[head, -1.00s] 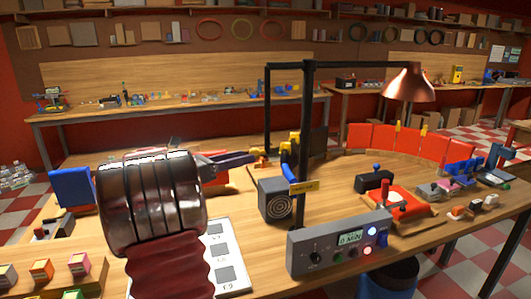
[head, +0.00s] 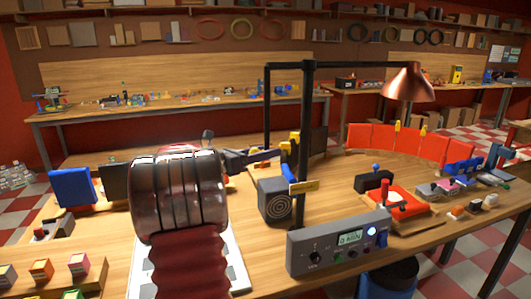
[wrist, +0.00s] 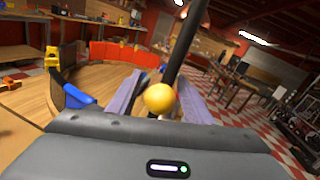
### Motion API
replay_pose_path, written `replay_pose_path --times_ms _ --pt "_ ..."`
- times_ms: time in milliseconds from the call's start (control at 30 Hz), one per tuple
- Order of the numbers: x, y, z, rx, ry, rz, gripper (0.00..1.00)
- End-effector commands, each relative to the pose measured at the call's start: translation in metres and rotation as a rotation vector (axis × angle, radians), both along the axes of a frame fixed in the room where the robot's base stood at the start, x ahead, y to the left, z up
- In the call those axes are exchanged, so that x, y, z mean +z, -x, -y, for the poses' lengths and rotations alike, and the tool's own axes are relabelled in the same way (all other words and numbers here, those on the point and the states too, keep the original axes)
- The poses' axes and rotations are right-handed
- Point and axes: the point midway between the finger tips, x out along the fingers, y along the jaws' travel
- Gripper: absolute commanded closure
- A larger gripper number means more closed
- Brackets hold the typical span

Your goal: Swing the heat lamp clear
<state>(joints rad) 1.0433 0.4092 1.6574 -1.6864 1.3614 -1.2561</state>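The heat lamp has a copper shade (head: 408,83) at the end of a long horizontal black arm, on an upright black post (head: 305,130) at the bench's middle. My gripper (head: 272,156) reaches in from the left at mid-height, close to the post; its tips are partly hard to make out there. In the wrist view its two purple fingers (wrist: 160,92) stand apart. A yellow ball-shaped knob (wrist: 160,98) shows between them, with the dark post (wrist: 184,45) behind it. I cannot see finger contact with the knob.
A grey speaker-like box (head: 275,199) and a grey control box (head: 340,240) with a display stand near the post. A red tray (head: 400,205) sits below the shade. Curved red panels (head: 375,138) line the bench's back. Several small items crowd the right end.

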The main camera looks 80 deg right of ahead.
Motion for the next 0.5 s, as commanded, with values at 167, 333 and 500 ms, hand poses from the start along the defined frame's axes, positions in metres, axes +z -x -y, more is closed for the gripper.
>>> replay_pose_path --times_ms 167,333,500 --pt "0.0001 -0.0002 -0.0002 0.000 0.000 0.000 0.66" --pt "0.0001 -0.0003 -0.0001 0.000 0.000 0.000 0.78" --pt "0.0002 -0.0005 -0.0001 0.001 0.000 0.000 0.90"
